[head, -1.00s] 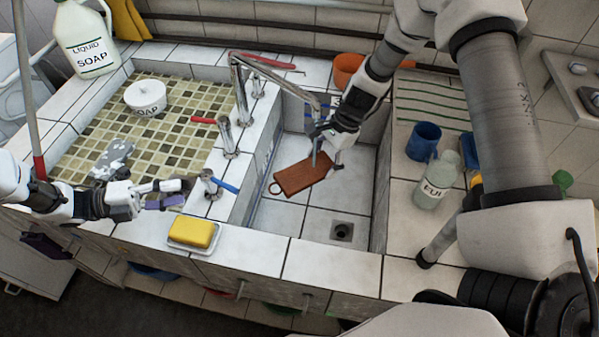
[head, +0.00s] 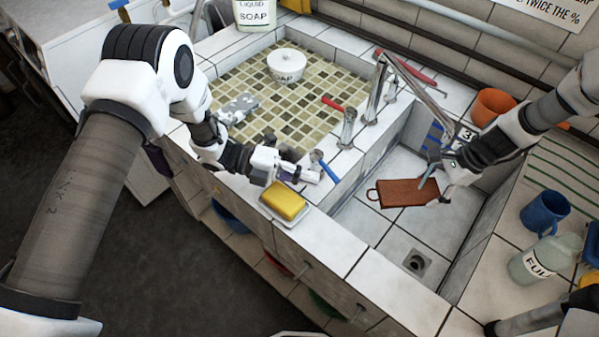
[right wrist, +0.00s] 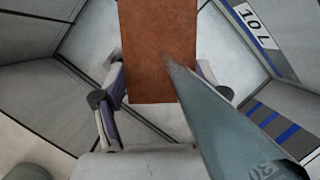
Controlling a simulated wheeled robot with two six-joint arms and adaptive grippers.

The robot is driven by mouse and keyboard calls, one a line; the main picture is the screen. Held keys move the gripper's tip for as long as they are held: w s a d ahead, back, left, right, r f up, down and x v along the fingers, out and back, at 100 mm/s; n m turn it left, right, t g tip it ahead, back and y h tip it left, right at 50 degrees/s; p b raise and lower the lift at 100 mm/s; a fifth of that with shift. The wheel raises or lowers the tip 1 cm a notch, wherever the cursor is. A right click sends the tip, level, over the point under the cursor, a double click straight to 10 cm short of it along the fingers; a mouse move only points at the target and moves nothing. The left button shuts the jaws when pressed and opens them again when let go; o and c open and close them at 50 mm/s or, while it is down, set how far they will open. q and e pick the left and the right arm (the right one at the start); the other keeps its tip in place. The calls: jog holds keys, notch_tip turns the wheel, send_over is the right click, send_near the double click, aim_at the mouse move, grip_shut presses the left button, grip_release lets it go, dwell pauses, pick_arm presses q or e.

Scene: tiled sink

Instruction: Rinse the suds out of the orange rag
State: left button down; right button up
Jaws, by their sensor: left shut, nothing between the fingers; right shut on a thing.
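The orange rag (head: 400,193) is a flat rust-brown piece with a small loop at its left end. It is in the white tiled sink basin (head: 379,231), near the end of the faucet spout (head: 420,85). My right gripper (head: 440,198) is shut on the rag's right end. No suds and no water stream can be made out. My left gripper (head: 318,175) is shut and empty beside the blue-handled tap (head: 325,166).
A yellow sponge (head: 284,203) lies on a white dish at the front rim. A red-handled tap (head: 347,122) stands behind the blue one. A soap pot (head: 286,65) and a grey patterned cloth (head: 238,107) are in the mosaic basin. A blue mug (head: 543,211) and bottle (head: 541,259) stand right.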

aim_at(331, 176)
pick_arm(q)
jog(key=shift+w+d+f, duration=0.25)
jog(key=shift+w+d, duration=0.45)
jog(key=shift+d, duration=0.2)
pick_arm(e)
jog(key=shift+w, duration=0.1)
pick_arm(q)
jog(key=shift+d, duration=0.25)
jog(key=shift+w+d, duration=0.1)
jog(key=shift+d, duration=0.6)
pick_arm(e)
jog(key=shift+d, duration=0.1)
pick_arm(q)
jog(key=shift+a, duration=0.1)
